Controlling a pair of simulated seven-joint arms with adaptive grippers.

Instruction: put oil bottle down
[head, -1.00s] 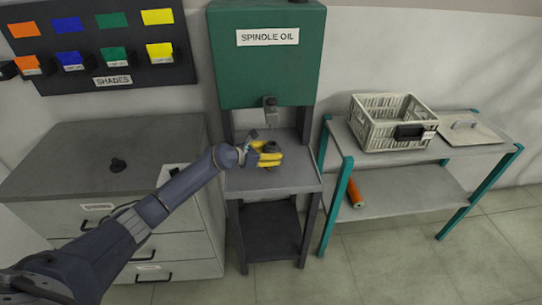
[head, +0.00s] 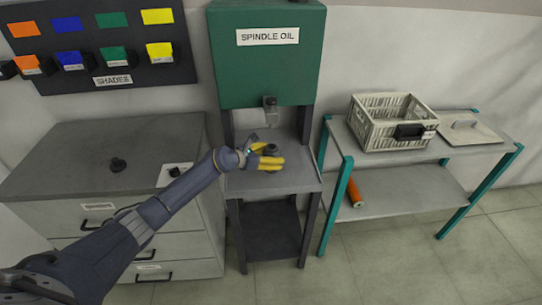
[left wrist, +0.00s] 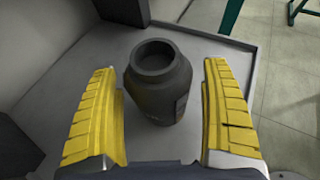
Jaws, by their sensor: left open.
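The oil bottle (left wrist: 160,85) is dark grey with a round open mouth. In the left wrist view it stands upright on the grey shelf of the spindle oil stand. In the head view the bottle (head: 271,150) shows just behind the yellow fingers. My left gripper (head: 268,161) is open, with one yellow finger on each side of the bottle. In the left wrist view the left gripper (left wrist: 165,115) shows a gap between each finger and the bottle. My right gripper is not in view.
The green spindle oil tank (head: 267,70) with its spout (head: 270,108) hangs above the shelf (head: 285,183). A drawer cabinet (head: 60,160) stands at left. A crate (head: 375,137) and a lid (head: 470,132) lie on the table at right. An orange roll (head: 354,192) lies below.

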